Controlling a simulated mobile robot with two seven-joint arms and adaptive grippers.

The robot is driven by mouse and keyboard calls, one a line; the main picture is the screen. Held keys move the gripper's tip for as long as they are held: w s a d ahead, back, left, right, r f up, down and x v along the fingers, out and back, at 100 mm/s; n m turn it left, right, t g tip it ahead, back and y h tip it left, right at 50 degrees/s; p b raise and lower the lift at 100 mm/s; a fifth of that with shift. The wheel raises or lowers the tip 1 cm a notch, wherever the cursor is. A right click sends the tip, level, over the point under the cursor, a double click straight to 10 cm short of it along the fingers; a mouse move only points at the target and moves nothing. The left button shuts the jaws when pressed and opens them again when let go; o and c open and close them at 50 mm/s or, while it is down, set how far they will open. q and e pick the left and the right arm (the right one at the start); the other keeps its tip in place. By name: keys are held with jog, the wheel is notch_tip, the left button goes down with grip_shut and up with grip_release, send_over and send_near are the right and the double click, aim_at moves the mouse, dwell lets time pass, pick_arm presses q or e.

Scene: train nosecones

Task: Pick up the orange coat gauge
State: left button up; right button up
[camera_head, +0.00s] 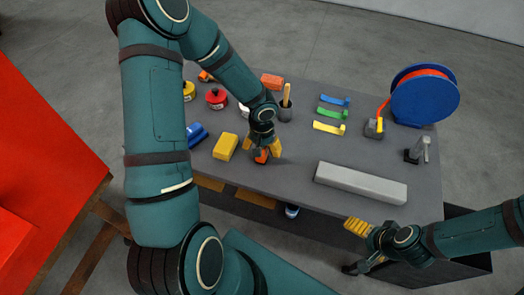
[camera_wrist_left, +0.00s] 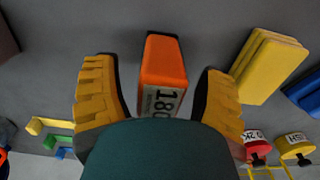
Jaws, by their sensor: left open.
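The orange coat gauge (camera_head: 261,155) is a small orange block near the front edge of the grey table. In the left wrist view the gauge (camera_wrist_left: 164,66) shows a white label reading "180". My left gripper (camera_head: 262,148) is over it with yellow fingers spread. In the wrist view one finger of the left gripper (camera_wrist_left: 160,90) is on each side of the gauge, with gaps between. Part of the gauge is hidden by my gripper. My right gripper (camera_head: 362,240) is off the table's front right edge, away from the gauge; its finger opening is unclear.
A yellow block (camera_head: 225,147) and blue items (camera_head: 196,134) lie left of the gauge. A long grey bar (camera_head: 360,183) lies to the right. Behind are a brush cup (camera_head: 286,108), coloured clips (camera_head: 331,113), red and yellow tins, and a blue reel (camera_head: 425,97).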

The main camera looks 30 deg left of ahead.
pick_arm(q)
jog(key=shift+f, duration=0.1)
grip_shut()
dwell(0.3)
